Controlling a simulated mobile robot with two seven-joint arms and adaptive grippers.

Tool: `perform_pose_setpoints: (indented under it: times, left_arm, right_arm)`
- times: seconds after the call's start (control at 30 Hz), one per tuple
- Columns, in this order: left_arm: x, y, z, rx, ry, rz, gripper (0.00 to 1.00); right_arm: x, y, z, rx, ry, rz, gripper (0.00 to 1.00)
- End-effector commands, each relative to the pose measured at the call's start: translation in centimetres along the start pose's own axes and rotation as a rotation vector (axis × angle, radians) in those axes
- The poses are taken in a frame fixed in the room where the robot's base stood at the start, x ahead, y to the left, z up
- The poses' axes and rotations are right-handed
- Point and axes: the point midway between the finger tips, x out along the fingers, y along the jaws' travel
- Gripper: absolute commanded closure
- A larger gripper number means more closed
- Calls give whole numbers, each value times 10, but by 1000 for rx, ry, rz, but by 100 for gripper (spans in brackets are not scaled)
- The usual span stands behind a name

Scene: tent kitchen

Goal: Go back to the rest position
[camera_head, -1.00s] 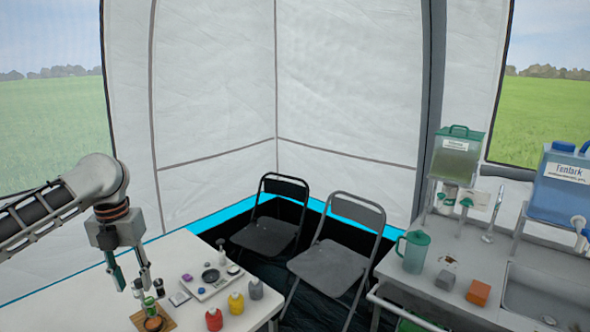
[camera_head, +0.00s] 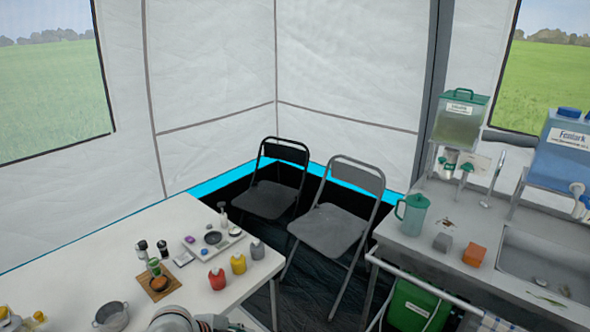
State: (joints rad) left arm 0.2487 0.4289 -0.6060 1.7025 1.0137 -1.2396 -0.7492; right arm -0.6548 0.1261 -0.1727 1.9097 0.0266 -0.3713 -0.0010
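Neither of my grippers is in view. A rounded grey-white part of my arm shows at the bottom edge of the head view, in front of the white table (camera_head: 115,258). The rest of that arm is cut off by the frame. I cannot see whether the grippers hold anything.
Two folding chairs (camera_head: 269,197) (camera_head: 332,229) stand behind. A sink counter (camera_head: 411,244) is at the right.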

Motion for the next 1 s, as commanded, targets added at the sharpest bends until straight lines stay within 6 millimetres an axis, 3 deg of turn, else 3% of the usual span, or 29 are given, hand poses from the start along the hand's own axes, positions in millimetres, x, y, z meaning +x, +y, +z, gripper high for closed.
perform_pose_setpoints:
  times: [0.03,0.3,0.5,0.7,0.83,1.0]
  left_arm:
    - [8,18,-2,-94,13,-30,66]
    - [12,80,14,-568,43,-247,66]
    - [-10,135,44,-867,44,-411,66]
    - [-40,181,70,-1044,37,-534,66]
    - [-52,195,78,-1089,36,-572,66]
    - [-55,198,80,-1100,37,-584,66]
  right_arm:
    - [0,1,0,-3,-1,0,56]
    - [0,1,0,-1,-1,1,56]
    - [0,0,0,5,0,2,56]
    - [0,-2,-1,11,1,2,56]
    - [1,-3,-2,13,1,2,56]
    - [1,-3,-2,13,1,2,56]
